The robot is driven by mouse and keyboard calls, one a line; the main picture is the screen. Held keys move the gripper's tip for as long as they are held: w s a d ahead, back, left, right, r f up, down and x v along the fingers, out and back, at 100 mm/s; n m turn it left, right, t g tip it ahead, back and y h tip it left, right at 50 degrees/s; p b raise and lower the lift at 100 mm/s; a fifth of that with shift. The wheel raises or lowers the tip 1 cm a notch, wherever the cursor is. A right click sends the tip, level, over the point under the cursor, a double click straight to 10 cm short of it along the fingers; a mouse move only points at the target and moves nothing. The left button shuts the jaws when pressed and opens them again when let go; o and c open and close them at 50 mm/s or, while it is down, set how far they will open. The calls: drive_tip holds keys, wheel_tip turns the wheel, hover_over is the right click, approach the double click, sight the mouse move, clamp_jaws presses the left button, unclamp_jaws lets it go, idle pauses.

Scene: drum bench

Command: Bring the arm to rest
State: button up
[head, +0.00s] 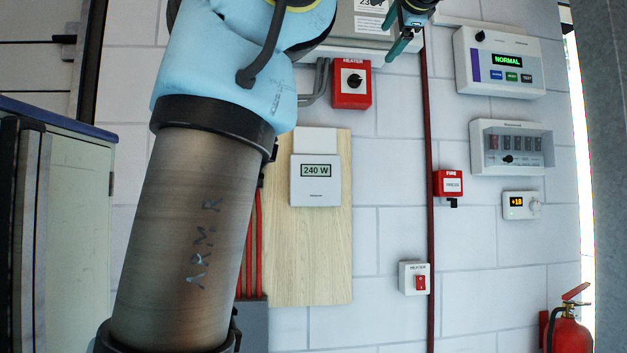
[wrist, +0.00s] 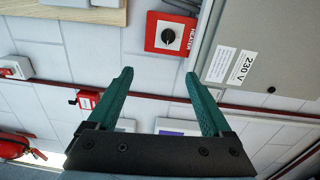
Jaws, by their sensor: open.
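My gripper (head: 405,28) is near the top of the head view, in front of the wall and beside the grey electrical cabinet (head: 357,22). In the wrist view its two green fingers (wrist: 158,100) are spread apart with nothing between them. My arm crosses the left part of the head view and hides some of the wall. The red heater rotary switch (head: 352,85) is left of and below the gripper in the head view. It also shows beyond the fingertips in the wrist view (wrist: 169,34), and I see no contact.
The wall carries a 240 W meter (head: 316,180) on a wooden board (head: 300,245), a NORMAL panel (head: 500,62), a breaker box (head: 511,148), a thermostat (head: 521,205), a red fire call point (head: 448,184) and a heater rocker switch (head: 414,278). A fire extinguisher (head: 568,330) stands lower right.

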drive_tip(key=w+f+g+h, duration=0.15)
drive_tip(key=w+f, duration=0.25)
drive_tip(key=f, duration=0.6)
drive_tip(key=w+f+g+y, duration=0.15)
drive_tip(key=w+f, duration=0.25)
drive_tip(key=f, duration=0.5)
drive_tip(key=a+f+n+g+h, duration=0.1)
drive_tip(key=a+f+n+g, duration=0.2)
drive_tip(key=f, duration=0.9)
drive_tip(key=a+f+g, duration=0.3)
drive_tip(key=a+f, duration=0.2)
drive_tip(key=f, duration=0.7)
drive_tip(key=s+a+f+n+g, duration=0.2)
drive_tip(key=s+a+f+n, duration=0.2)
drive_tip(key=f, duration=0.5)
drive_tip(key=s+a+f+n+g+h, duration=0.1)
drive_tip(key=s+a+f+n, duration=0.3)
drive_tip(key=s+f, duration=0.5)
drive_tip(key=s+a+f+n+g, duration=0.3)
drive_tip(key=s+a+f, duration=0.4)
drive_tip(key=f, duration=0.3)
drive_tip(key=shift+a+n+g, duration=0.15)
drive_tip(key=shift+n+g, duration=0.25)
drive_tip(key=shift+n, duration=0.1)
